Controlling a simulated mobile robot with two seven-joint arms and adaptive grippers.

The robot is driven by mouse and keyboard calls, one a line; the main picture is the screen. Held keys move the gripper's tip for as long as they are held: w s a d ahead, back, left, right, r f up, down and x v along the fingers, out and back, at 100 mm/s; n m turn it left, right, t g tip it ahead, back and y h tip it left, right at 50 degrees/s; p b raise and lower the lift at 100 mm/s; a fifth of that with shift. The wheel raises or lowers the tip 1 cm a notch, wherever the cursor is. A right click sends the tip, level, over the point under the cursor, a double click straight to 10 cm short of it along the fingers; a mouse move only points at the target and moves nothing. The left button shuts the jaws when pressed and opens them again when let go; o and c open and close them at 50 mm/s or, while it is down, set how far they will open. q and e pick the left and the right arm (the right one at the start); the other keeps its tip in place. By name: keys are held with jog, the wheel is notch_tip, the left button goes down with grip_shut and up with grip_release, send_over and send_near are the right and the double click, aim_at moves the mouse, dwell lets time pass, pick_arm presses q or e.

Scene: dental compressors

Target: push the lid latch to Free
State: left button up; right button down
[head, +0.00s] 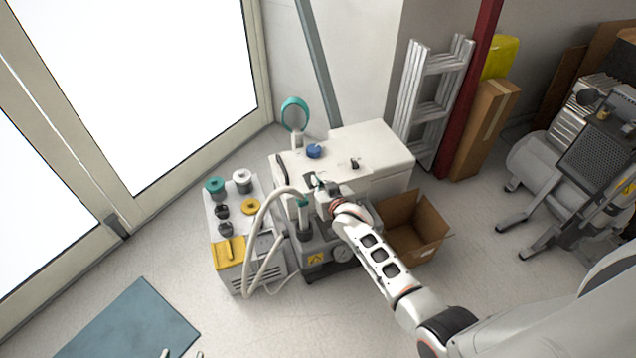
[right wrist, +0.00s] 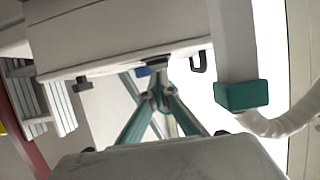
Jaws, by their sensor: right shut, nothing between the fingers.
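The white compressor box with its lid (head: 375,150) stands in the middle of the head view. A small black lever (head: 355,163), which looks like the latch, sits on its top; a dark lever also shows in the right wrist view (right wrist: 83,84). I cannot read any Free marking. My right gripper (head: 319,183) is at the box's front edge, left of the lever and apart from it. In the right wrist view its teal fingers (right wrist: 158,80) meet with nothing between them. Two small pale tips at the head view's bottom edge may be my left gripper (head: 182,354).
A blue knob (head: 314,151) is on the box top and a dark handle (head: 281,160) at its left end. A pale hose (head: 258,225) loops in front. A small cabinet (head: 225,255) stands left, an open carton (head: 415,230) right. A ladder (head: 432,95) leans behind.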

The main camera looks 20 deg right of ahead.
pick_arm(q)
jog(key=shift+w+r, duration=0.1)
jog(key=shift+r, duration=0.15)
pick_arm(e)
jog(key=shift+r, duration=0.15)
pick_arm(q)
jog(key=shift+a, duration=0.15)
pick_arm(e)
notch_tip(320, 180, up, 5)
jog(key=p, duration=0.3)
pick_arm(q)
jog(key=s+p, duration=0.1)
jog(key=s+r+p, duration=0.1)
jog(key=p, duration=0.1)
jog(key=shift+s+r+g, duration=0.1)
jog(key=shift+s+g, duration=0.2)
jog(key=shift+s, duration=0.1)
pick_arm(e)
jog(key=s, duration=1)
jog(key=shift+s+d, duration=0.15)
jog(key=shift+s, duration=0.05)
pick_arm(q)
jog(key=shift+w+r, duration=0.15)
jog(key=shift+r, duration=0.1)
pick_arm(e)
jog(key=shift+r, duration=0.1)
